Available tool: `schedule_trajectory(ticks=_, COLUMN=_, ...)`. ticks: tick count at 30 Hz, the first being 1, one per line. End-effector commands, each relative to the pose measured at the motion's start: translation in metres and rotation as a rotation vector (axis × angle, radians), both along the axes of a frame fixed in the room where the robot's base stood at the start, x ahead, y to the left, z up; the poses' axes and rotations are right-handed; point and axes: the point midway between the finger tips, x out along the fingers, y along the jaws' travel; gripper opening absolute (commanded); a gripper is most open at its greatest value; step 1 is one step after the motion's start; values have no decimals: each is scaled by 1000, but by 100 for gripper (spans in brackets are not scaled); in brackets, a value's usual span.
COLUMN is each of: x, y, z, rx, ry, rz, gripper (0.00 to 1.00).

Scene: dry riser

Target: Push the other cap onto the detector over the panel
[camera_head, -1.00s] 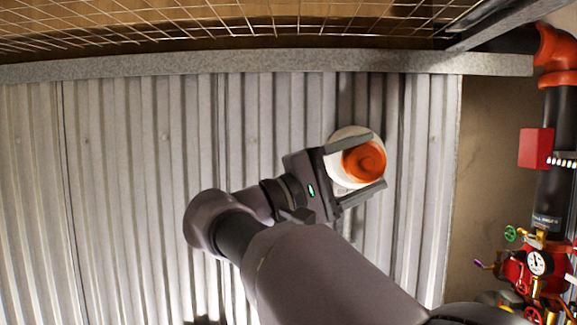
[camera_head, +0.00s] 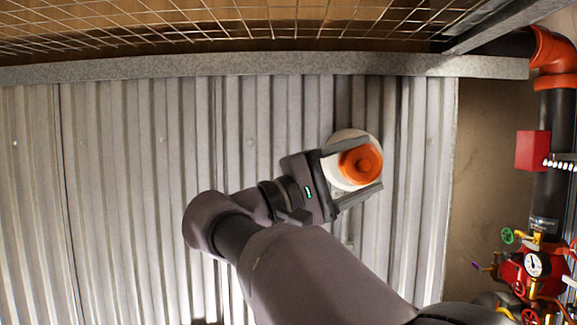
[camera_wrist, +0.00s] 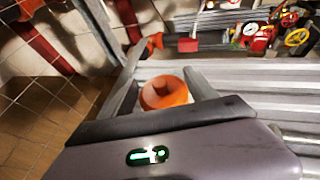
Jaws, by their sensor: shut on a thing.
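The orange cap (camera_head: 360,164) is between the two grey fingers of my gripper (camera_head: 373,164), which is shut on it. The cap lies in front of the white round detector (camera_head: 350,138) on the corrugated sheet. The detector's white rim shows around the cap, mostly above and to its left. I cannot tell whether cap and detector touch or how far the cap sits on. In the wrist view the orange cap (camera_wrist: 165,93) shows between the fingers, with a little white below it; the palm hides the rest.
The ribbed metal sheet (camera_head: 130,180) fills the background. A galvanised beam (camera_head: 250,66) and wire mesh (camera_head: 250,20) run along the top. At right are a black pipe with an orange elbow (camera_head: 553,52), a red box (camera_head: 532,150) and a gauge (camera_head: 533,265) among coloured valves.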

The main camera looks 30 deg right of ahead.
Motion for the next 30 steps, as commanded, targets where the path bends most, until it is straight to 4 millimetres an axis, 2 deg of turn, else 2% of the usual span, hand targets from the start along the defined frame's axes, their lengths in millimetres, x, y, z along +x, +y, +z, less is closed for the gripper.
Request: schedule_trajectory(ticks=30, x=22, y=-13, z=1, rx=0, ry=0, rz=0, gripper=28)
